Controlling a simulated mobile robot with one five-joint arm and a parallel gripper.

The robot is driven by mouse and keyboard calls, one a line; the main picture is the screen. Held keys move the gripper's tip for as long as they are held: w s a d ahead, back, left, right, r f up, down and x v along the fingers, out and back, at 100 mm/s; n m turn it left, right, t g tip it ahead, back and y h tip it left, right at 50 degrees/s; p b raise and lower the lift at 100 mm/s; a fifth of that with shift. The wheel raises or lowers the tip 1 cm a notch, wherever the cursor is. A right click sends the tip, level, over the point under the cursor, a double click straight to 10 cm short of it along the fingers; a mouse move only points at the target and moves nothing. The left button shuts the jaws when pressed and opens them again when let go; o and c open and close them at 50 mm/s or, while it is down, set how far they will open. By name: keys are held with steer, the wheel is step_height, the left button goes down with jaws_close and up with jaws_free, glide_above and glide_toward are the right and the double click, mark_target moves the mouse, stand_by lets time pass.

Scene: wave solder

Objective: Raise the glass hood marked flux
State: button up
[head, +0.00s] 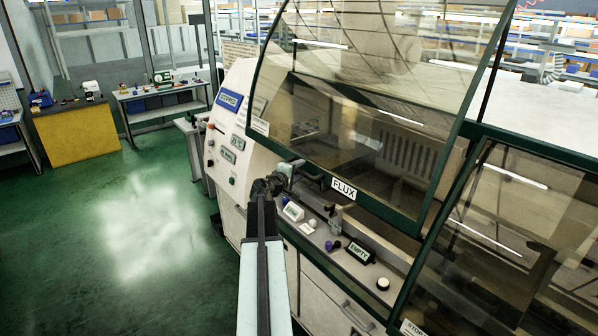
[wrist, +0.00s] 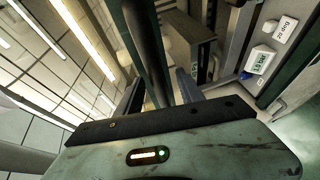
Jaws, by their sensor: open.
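The glass hood marked FLUX (head: 344,188) has a dark green frame and tinted curved glass, and it fills the upper middle of the head view. Its lower edge stands above the console, with a gap beneath it. My gripper (head: 297,167) is at that lower edge, left of the FLUX label, by a dark handle (head: 312,179). In the wrist view my open gripper (wrist: 160,88) has a dark bar (wrist: 148,40) running between its fingers. I cannot tell whether the fingers touch the bar. My arm hides part of the console.
A second glass hood (head: 520,240) stands to the right, lower down. The console ledge (head: 350,266) carries knobs and an EMPTY sign (head: 358,252). The control panel (head: 228,150) is left of the hood. Open green floor (head: 150,230) lies at left, with benches behind.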

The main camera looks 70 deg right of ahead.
steer(key=p+v, duration=0.1)
steer(key=v, duration=0.6)
steer(key=shift+a, duration=0.3)
